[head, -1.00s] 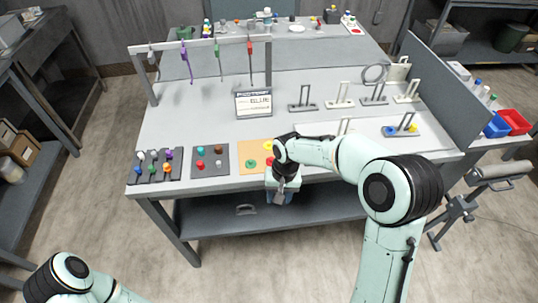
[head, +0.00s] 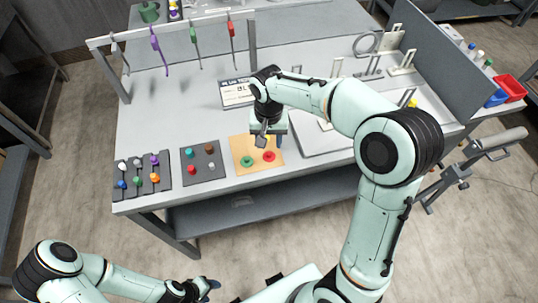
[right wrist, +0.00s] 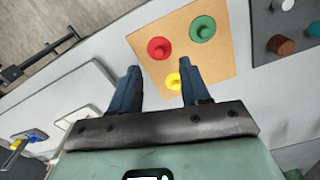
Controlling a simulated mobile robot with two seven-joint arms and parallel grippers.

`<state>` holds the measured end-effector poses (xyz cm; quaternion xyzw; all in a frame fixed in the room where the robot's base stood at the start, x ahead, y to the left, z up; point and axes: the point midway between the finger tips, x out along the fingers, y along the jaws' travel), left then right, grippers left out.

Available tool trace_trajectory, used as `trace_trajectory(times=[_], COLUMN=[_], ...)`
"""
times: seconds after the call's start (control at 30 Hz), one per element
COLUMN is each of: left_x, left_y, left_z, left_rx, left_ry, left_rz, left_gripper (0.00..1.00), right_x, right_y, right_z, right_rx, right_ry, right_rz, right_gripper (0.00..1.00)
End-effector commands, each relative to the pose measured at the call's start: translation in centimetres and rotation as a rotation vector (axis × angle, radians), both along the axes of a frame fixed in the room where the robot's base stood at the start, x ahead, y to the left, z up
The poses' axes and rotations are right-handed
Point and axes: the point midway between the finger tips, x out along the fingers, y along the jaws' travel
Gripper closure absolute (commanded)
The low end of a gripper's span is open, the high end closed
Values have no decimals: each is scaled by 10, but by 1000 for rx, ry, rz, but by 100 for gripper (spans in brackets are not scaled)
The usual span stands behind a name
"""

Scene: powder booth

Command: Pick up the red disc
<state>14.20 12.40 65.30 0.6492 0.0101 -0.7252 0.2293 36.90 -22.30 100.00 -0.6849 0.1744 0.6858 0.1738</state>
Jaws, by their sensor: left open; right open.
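The red disc (head: 269,156), with a small knob on top, lies on the tan board (head: 241,147) at the bench's front. It also shows in the right wrist view (right wrist: 159,48), between and beyond the fingertips. A green disc (right wrist: 203,29) and a yellow disc (right wrist: 173,82) share the board; the yellow one is mostly hidden in the head view. My right gripper (right wrist: 158,68) is open and empty above the board, apart from the red disc. My left gripper (head: 207,286) is open, low in front of the bench and away from it.
A dark grey board (head: 207,174) left of the tan one holds several coloured pieces, one of them red. A dark rack (head: 143,187) of coloured knobs is further left. A hanging frame (head: 170,32), a sign (head: 234,94) and upright stands are behind. A partition (head: 432,50) borders the right side.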

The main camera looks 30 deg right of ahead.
Motion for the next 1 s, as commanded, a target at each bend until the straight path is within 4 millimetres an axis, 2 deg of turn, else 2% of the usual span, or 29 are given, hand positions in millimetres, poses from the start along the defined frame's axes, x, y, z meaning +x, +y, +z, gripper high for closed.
trace_trajectory(times=[0.23,0.5,0.8,0.87,0.93,0.97,1.0], left_x=[0,0,0,0,0,0,0], left_y=[0,0,0,0,0,0,0], left_z=[-1,-1,-1,-1,-1,-1,-1], left_rx=[0,0,0,0,0,0,0], left_ry=[0,-1,-1,-1,-1,-1,-1], left_rz=[0,0,0,0,0,0,0], left_gripper=[45,45,45,45,45,45,45], right_x=[0,0,0,0,0,0,0], right_y=[-1,-3,-3,-3,-3,-3,-3], right_z=[-19,-57,-63,-62,-62,-62,-62], right_rx=[0,0,1,1,1,1,1], right_ry=[1,0,-3,-3,-3,-3,-3], right_rz=[0,0,0,0,0,0,0], right_gripper=[54,54,54,70,93,100,100])
